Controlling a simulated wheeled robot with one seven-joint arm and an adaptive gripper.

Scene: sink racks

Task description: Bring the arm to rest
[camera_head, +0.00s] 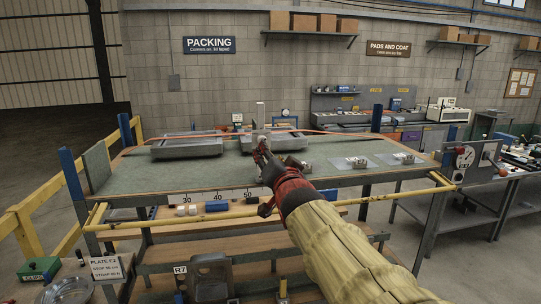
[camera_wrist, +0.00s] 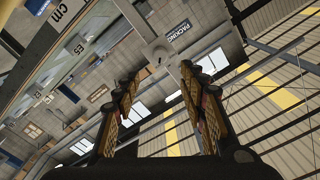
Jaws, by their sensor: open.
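My gripper (camera_head: 261,150) is in the middle of the head view, at the end of my arm, in front of the green-topped workbench (camera_head: 240,175). Its two fingers stand apart in the wrist view (camera_wrist: 158,85), with nothing between them. Part of the bench surface behind the gripper is hidden by it and by my arm. In the wrist view the scene is tilted, with the bench edge at the upper left and the wall and roof beyond the fingers.
Two grey trays stand on the bench, one at the left (camera_head: 187,148). Small metal parts on clear sheets (camera_head: 350,163) lie at its right. A yellow rail (camera_head: 140,231) runs along the front. A dark machine (camera_head: 210,277) sits below. A side bench (camera_head: 510,165) stands right.

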